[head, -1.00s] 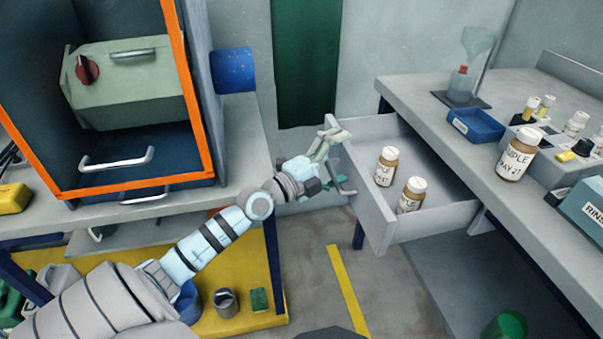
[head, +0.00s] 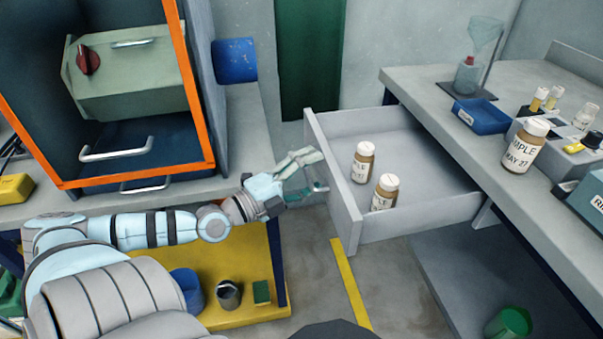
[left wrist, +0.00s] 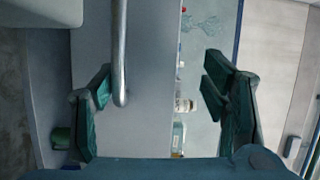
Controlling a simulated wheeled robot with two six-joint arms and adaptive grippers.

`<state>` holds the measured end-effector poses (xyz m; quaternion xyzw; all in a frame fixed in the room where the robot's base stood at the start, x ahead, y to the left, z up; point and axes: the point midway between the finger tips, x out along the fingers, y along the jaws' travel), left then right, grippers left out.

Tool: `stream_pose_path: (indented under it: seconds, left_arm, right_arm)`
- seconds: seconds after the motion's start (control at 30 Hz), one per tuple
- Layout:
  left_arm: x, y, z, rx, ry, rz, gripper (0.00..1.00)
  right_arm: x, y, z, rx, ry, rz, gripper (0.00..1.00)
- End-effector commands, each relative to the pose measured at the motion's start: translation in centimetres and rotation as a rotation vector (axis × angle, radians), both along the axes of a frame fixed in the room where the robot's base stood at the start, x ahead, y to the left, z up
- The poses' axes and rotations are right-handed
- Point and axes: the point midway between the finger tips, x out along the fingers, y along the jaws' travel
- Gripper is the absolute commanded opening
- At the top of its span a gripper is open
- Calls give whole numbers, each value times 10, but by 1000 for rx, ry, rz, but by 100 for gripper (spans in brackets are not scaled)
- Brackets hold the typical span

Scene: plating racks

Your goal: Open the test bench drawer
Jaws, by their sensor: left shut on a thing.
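The test bench drawer (head: 335,190) is pulled well out from under the right bench, toward the left of the head view. Two brown sample bottles with white caps, one behind (head: 362,163) and one nearer (head: 385,192), stand upright in it. My left gripper (head: 308,174) is at the outer face of the drawer front, shut on its handle. In the left wrist view the handle (left wrist: 118,50) is a metal bar running down between my two fingers, in front of the grey drawer front (left wrist: 150,80). The fingers hide part of the contact. My right gripper is not in view.
The right bench (head: 425,90) carries a blue tray (head: 480,115), a labelled bottle (head: 525,146) and small vials. An orange-framed cabinet (head: 190,90) stands on the left bench. A green bin (head: 508,324) is low at right. Floor below the drawer is clear.

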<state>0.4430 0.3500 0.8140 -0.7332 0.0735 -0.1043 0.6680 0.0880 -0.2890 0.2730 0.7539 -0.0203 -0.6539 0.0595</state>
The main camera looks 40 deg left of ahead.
Motion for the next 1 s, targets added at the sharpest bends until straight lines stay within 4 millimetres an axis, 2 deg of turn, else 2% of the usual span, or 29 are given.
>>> stream_pose_path:
  seconds: [0.03,0.2,0.33,0.37,0.4,0.43,1.0]
  left_arm:
    - [-5,1,6,-3,-7,2,43]
    - [-20,3,4,-2,-10,-1,45]
    - [-23,3,4,-5,-16,-4,43]
    - [-23,3,4,-5,-17,-4,35]
    - [-22,3,3,-5,-16,-5,19]
    - [-22,3,3,-4,-15,-6,18]
    - [-22,3,0,-2,-9,-3,18]
  right_arm:
    - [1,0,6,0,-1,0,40]
    - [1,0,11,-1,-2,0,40]
    - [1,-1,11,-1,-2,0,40]
    - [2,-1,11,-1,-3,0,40]
    - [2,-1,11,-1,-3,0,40]
    - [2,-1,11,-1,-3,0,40]
    - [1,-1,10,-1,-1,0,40]
